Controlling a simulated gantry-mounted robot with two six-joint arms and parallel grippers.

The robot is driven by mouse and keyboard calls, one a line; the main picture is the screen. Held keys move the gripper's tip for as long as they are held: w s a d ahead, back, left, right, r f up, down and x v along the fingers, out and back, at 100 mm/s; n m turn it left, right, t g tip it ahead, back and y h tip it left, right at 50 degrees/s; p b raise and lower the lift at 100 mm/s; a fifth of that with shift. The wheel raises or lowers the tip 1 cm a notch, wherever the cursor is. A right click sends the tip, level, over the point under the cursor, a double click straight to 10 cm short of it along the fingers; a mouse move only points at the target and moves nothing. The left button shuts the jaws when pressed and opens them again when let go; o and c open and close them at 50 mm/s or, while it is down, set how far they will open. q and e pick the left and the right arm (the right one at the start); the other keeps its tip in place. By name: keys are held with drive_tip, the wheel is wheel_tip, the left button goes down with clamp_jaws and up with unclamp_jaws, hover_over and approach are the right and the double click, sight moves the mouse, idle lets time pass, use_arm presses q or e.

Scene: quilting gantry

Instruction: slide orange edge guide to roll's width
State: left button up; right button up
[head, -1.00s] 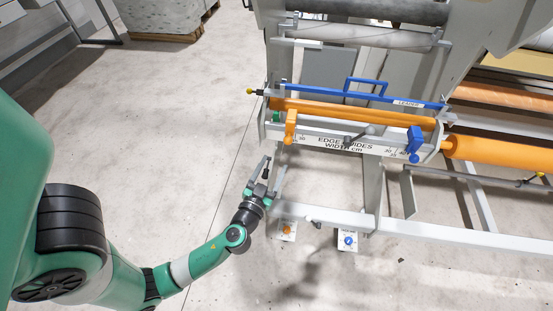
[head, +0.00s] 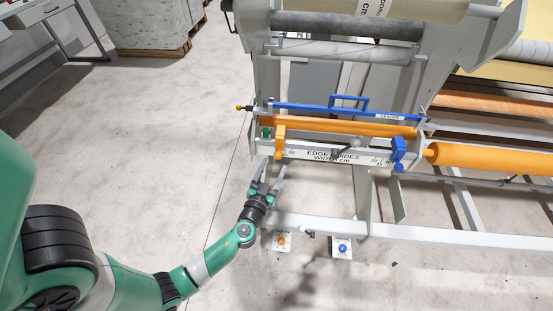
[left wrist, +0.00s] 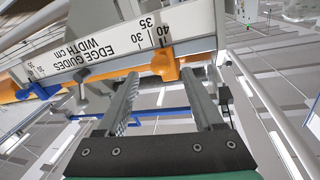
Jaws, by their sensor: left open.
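The orange edge guide (head: 280,145) sits near the left end of the scale bar (head: 340,157), marked "EDGE GUIDES WIDTH cm". In the left wrist view the orange guide (left wrist: 165,66) sits by the 40 mark. The blue edge guide (head: 398,153) is near the bar's right end. My left gripper (head: 273,168) is open just below the orange guide. In the left wrist view its two fingers stand apart, with the guide's lower knob showing between their tips; contact is not clear. A roll (head: 430,8) at the top carries a label partly cut off, showing "cm". My right gripper is not visible.
A blue bar with a handle (head: 345,106), labelled "LEADER", lies behind an orange roller (head: 340,125). A dark clamp lever is on the bar between the guides. A grey frame rail (head: 310,224) runs below my gripper.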

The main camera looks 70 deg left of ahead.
sight(276, 158)
use_arm(q)
drive_tip(key=x, duration=0.4)
drive_tip(key=shift+w+a, duration=0.1)
drive_tip(key=shift+a, duration=0.1)
clamp_jaws()
idle(1.2)
